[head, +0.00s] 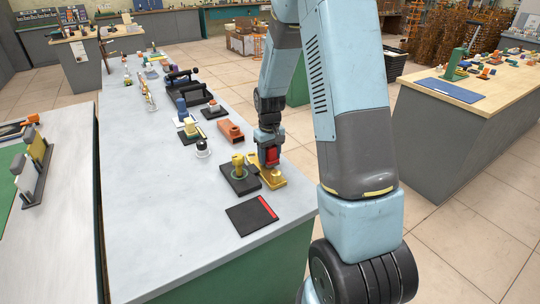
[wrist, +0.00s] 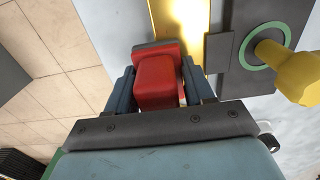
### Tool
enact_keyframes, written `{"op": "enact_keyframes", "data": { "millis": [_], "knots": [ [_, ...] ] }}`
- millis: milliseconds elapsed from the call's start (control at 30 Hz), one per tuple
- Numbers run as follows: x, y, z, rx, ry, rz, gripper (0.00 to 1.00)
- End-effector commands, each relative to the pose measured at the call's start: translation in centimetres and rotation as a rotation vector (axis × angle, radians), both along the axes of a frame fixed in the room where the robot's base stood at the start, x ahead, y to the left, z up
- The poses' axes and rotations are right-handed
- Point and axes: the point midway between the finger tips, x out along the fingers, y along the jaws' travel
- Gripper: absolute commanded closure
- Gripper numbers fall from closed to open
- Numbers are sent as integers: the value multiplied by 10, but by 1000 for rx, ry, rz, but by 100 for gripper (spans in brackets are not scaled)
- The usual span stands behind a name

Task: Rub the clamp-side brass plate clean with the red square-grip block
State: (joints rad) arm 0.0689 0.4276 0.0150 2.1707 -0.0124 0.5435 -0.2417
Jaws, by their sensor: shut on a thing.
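My gripper (head: 269,153) is shut on the red square-grip block (wrist: 160,80), which has a grey pad along its far edge in the wrist view. The block also shows at the fingertips in the head view (head: 271,157). The shiny brass plate (wrist: 180,18) lies under and just beyond the block, next to a dark clamp base (wrist: 228,60). In the head view the brass plate (head: 266,181) is partly hidden by my gripper and the block. The block is over the plate; I cannot tell whether its pad touches it.
The yellow clamp knob (wrist: 300,72) stands close right of the block in the wrist view. A black mat with a red strip (head: 250,216) lies in front. An orange-brown block (head: 231,132) and several jigs stand farther back.

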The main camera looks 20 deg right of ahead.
Motion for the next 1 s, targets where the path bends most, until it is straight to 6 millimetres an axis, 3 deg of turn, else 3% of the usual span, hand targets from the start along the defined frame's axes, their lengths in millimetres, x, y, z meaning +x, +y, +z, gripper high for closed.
{"op": "enact_keyframes", "data": {
  "millis": [400, 1000],
  "knots": [
    [-4, 20, -2, 0, -1, 1, 100],
    [-1, 9, -3, 0, 0, -1, 100]
  ]
}}
